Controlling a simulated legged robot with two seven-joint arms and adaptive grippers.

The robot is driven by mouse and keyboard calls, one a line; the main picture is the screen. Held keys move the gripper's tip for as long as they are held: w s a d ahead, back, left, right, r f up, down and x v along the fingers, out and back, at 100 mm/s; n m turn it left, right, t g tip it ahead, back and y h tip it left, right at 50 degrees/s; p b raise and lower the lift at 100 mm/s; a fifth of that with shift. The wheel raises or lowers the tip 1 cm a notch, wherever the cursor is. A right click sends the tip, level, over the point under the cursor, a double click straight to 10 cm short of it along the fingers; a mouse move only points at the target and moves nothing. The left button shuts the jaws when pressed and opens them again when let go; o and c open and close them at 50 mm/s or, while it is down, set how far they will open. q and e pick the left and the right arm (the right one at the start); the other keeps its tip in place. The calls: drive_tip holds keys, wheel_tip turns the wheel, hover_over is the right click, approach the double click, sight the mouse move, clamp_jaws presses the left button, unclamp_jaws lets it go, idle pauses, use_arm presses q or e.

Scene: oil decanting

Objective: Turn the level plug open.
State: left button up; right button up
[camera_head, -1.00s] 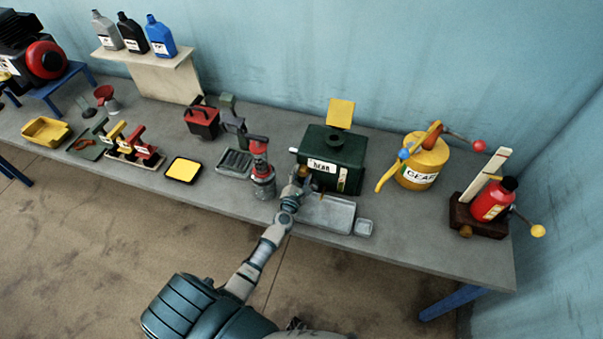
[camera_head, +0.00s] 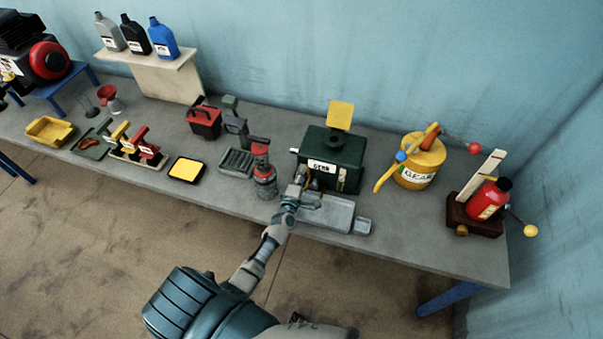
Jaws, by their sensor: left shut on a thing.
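The dark green gear housing (camera_head: 330,152) with a "GEAR" label stands on the bench at centre right. My left gripper (camera_head: 303,182) is at the lower left of its front face, shut on the level plug. The plug is small and mostly hidden behind the fingers, so how far it is turned cannot be told. A grey drip tray (camera_head: 335,216) lies on the bench just below the housing. My right gripper is not in view.
A red-topped jar (camera_head: 264,180) stands close to the left of my gripper. A yellow gear-oil can (camera_head: 420,165) and a red bottle on a stand (camera_head: 487,200) are to the right. The front right bench is clear.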

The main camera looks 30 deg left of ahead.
use_arm(q)
drive_tip(key=m, duration=0.1)
drive_tip(key=m+p, duration=0.1)
drive_tip(key=m, duration=0.1)
drive_tip(key=shift+s+d+f, duration=0.1)
drive_tip(key=shift+f, duration=0.2)
drive_tip(key=shift+f+m, duration=0.15)
drive_tip(key=shift+m, duration=0.15)
drive_tip(key=o, duration=1)
drive_tip(key=shift+o, duration=0.8)
drive_tip(key=shift+r, duration=0.2)
drive_tip(key=v, duration=1.1)
drive_tip(key=shift+s+f, duration=0.1)
drive_tip(key=shift+s, duration=0.3)
